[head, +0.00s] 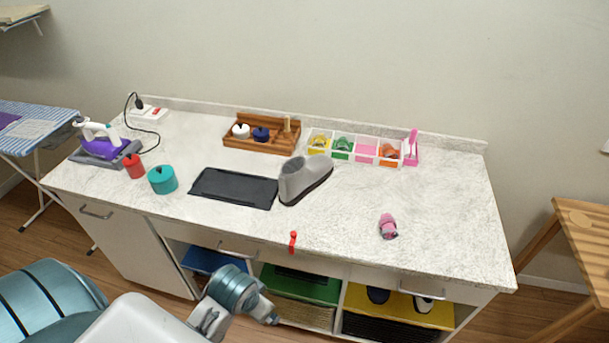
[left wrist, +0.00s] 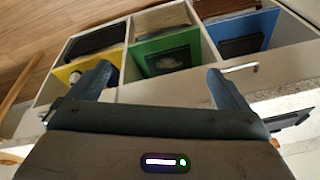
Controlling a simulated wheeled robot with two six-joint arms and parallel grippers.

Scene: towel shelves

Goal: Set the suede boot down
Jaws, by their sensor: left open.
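The grey suede boot (head: 306,180) stands upright on the white marbled counter (head: 440,190), its dark sole down. It is just right of the flat black tray (head: 235,189); I cannot tell whether their edges touch. My left gripper (head: 270,314) is low in front of the counter, apart from the boot. In the left wrist view, its two fingers (left wrist: 162,80) are spread with nothing held between them; the shelf compartments show beyond. My right gripper is not in view.
A red tin (head: 134,166), teal tin (head: 162,180) and iron (head: 103,143) stand left. A wooden box (head: 262,146) and divided organizer (head: 353,149) stand behind. A pink item (head: 388,227) lies right. A red item (head: 293,241) is at the front edge. The right counter is mostly clear.

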